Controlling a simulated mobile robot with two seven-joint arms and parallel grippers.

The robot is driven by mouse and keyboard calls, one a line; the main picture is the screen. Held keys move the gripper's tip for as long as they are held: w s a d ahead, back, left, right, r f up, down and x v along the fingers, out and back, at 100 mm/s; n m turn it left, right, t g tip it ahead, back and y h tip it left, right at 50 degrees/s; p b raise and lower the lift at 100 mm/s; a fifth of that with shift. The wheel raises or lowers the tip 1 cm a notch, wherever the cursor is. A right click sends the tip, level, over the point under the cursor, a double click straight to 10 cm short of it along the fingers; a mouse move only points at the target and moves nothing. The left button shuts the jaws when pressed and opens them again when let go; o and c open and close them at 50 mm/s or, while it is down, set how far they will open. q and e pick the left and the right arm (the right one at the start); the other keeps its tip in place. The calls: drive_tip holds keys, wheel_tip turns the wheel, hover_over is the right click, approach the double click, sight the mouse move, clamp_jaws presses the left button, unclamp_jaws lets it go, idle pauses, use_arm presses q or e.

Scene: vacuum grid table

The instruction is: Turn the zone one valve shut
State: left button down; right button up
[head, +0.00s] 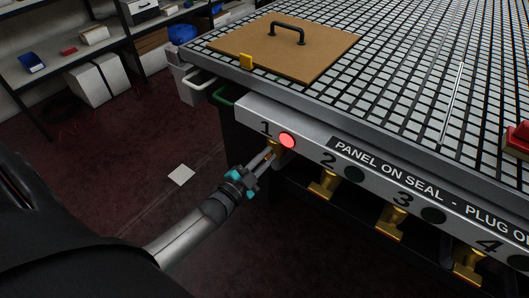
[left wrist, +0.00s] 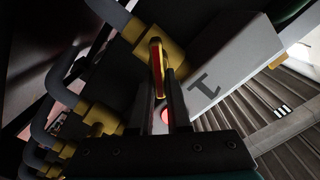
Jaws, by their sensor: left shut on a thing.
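The zone one valve (head: 273,144) is a yellow valve under the front panel, beside the number 1. It is mostly hidden by my gripper in the head view. In the left wrist view, its yellow body (left wrist: 133,31) and red-edged lever (left wrist: 156,56) show. My left gripper (head: 269,154) reaches it from the lower left and is shut on the lever, with one finger on each side in the left wrist view (left wrist: 160,90). A round lamp (head: 287,140) beside the 1 glows red. My right gripper is not in view.
Valve two (head: 324,185), valve three (head: 390,222) and valve four (head: 468,265) hang along the same panel, with dark lamps beside them. A brown board (head: 270,60) with a black handle lies on the grid table (head: 420,90). A red button (head: 518,138) sits at the right edge.

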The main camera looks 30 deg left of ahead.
use_arm(q)
drive_tip(key=m, duration=0.3)
drive_tip(key=shift+d+f, duration=0.2)
drive_tip(key=shift+f+m, duration=0.1)
drive_tip(key=shift+m, duration=0.8)
drive_tip(key=m, duration=0.3)
drive_tip(key=shift+d+f, duration=0.15)
drive_tip(key=shift+f, duration=0.15)
drive_tip(key=shift+f+m+b, duration=0.1)
drive_tip(key=shift+m+b, duration=0.2)
drive_tip(key=shift+m, duration=0.4)
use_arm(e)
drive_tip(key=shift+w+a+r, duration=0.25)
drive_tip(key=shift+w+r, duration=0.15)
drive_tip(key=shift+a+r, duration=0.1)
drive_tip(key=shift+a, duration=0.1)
use_arm(q)
drive_tip(key=c, duration=0.9)
unclamp_jaws()
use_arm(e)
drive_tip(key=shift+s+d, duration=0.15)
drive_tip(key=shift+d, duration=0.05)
